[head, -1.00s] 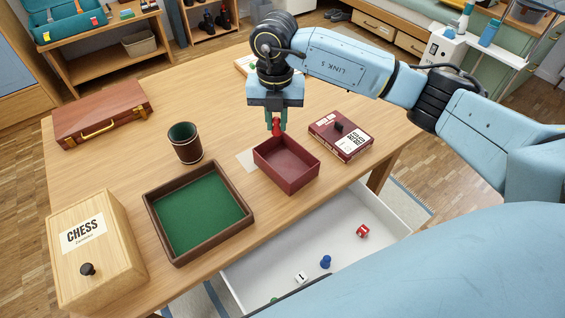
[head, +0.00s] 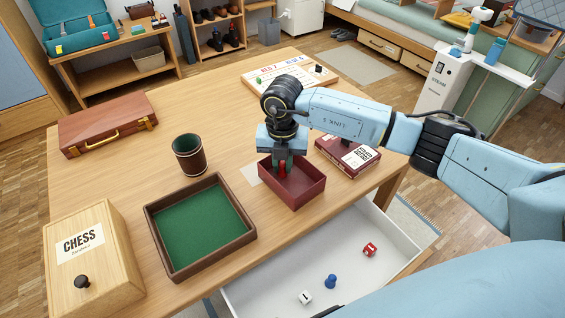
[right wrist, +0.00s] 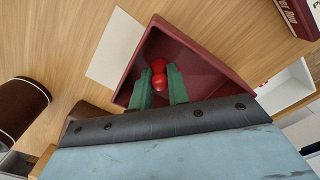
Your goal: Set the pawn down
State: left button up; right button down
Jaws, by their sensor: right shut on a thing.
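My right gripper (head: 283,168) is shut on a red pawn (head: 283,171) and points down into the open maroon box (head: 303,200) on the table. In the right wrist view the red pawn (right wrist: 159,75) sits between the two green fingertips (right wrist: 160,84), inside the outline of the maroon box (right wrist: 207,58). I cannot tell whether the pawn touches the box floor. My left gripper is not in view.
A dark-framed green tray (head: 248,231) and a dice cup (head: 189,158) stand left of the box.

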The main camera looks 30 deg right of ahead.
aim_at(283, 162)
jog(key=shift+f, duration=0.1)
jog(key=shift+f, duration=0.1)
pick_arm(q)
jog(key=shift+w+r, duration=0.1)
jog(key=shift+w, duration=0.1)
pick_arm(e)
jog(key=c, duration=1.3)
grip_release()
jog(key=shift+c, duration=0.2)
